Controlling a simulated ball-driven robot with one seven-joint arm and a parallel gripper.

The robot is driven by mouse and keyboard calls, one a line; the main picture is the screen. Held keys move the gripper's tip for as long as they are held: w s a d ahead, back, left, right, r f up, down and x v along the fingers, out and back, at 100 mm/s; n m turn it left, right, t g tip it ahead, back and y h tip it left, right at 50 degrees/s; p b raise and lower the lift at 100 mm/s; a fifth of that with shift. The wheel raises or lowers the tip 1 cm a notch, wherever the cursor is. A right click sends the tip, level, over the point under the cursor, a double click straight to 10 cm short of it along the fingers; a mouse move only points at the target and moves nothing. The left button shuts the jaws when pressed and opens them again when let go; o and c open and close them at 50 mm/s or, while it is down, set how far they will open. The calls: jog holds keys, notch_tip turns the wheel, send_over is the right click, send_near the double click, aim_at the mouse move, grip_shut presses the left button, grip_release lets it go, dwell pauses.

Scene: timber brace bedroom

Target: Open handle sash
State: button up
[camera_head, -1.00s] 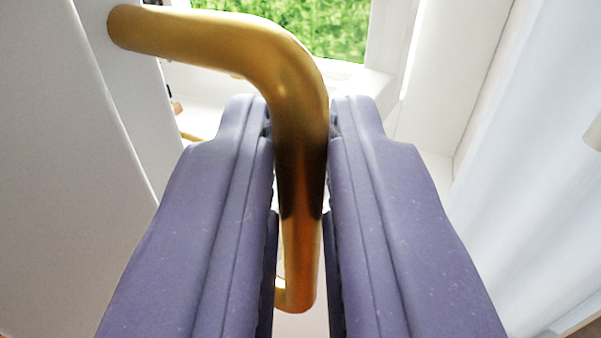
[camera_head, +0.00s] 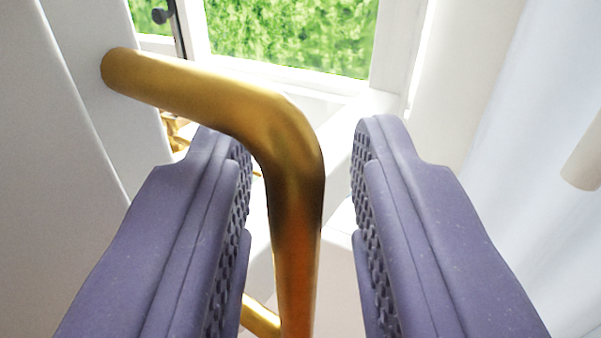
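A brass-coloured bar handle (camera_head: 297,185) is fixed to a white panel (camera_head: 75,130) on the left. It runs right from the panel, bends, and goes down between my fingers. A second brass arm of the handle shows low, partly hidden by the left finger. My gripper (camera_head: 305,165) has two purple ridged fingers, spread apart on either side of the bar. The right finger is clearly apart from the bar. The left finger is close to it; I cannot tell whether they touch. The lower end of the bar runs out of the picture.
A white-framed window (camera_head: 290,40) with green foliage behind it lies beyond the handle. A dark fitting (camera_head: 162,14) is on its frame at the top left. A pale hanging surface (camera_head: 520,170) and a cream rounded object (camera_head: 582,160) are at the right.

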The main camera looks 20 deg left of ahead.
jog(key=v, duration=0.8)
jog(key=shift+p, duration=0.4)
jog(key=shift+w, duration=0.1)
